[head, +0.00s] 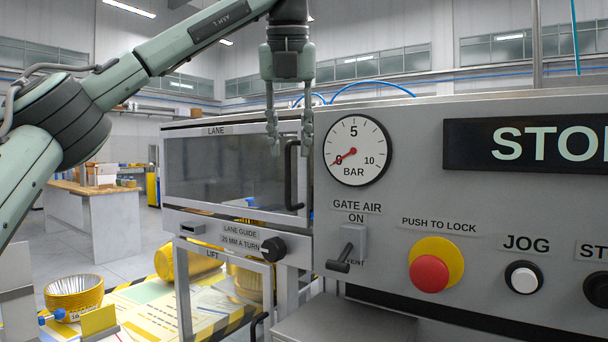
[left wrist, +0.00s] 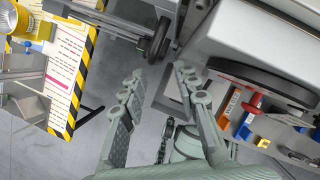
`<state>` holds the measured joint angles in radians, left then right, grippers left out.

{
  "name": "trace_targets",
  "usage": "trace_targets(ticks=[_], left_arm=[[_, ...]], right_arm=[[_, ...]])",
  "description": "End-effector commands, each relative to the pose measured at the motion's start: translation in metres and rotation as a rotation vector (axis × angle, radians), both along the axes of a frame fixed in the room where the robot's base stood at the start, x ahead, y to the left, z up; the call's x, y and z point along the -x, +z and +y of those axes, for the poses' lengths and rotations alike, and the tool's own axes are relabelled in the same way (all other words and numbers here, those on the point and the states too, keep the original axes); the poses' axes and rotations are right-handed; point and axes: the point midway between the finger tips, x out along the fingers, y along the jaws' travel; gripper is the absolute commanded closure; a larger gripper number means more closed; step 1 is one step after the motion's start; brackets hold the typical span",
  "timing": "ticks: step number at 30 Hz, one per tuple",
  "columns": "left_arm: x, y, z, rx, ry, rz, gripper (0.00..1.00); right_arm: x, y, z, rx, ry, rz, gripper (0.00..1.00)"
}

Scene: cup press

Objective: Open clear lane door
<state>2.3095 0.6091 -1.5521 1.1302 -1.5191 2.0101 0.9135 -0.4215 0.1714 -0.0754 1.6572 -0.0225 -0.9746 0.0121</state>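The clear lane door (head: 225,165) is a see-through panel in a light frame under the LANE label, and it looks shut. Its black upright bar handle (head: 290,180) is at the door's right side. My left gripper (head: 289,148) points down over the handle's top, fingers apart, one on each side of it in the head view. I cannot tell whether the handle is between the fingers in depth. In the left wrist view my left gripper (left wrist: 157,85) is open with nothing between its fingers. My right gripper is not in view.
The pressure gauge (head: 356,150) is just right of my left gripper. Below are the gate air lever (head: 342,258), the lane guide knob (head: 271,248) and the red push button (head: 430,273). Gold cups (head: 74,293) stand on the table at lower left.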

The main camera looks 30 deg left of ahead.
Motion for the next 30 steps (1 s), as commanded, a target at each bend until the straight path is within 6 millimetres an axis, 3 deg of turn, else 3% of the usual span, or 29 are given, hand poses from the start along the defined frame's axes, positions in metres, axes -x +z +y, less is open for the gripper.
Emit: trace_targets(ticks=[3, 7, 9, 18, 29, 30], left_arm=[[0.002, 0.006, 0.004, -0.012, 0.013, -0.014, 0.69], [-0.003, -0.010, 0.007, -0.012, 0.014, -0.012, 0.69], [-0.007, -0.021, 0.009, -0.012, 0.013, -0.011, 0.69], [-0.021, -0.057, 0.015, -0.012, 0.013, -0.014, 0.69], [-0.023, -0.063, 0.016, -0.011, 0.012, -0.015, 0.69], [-0.023, -0.063, 0.016, -0.011, 0.012, -0.015, 0.73]], right_arm=[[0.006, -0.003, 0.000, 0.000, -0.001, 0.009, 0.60], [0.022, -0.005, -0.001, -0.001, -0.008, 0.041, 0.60], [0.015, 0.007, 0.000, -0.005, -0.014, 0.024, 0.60], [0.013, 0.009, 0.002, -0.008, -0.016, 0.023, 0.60], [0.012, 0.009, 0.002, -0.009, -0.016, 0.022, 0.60], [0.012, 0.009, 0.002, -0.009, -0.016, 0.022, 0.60]])
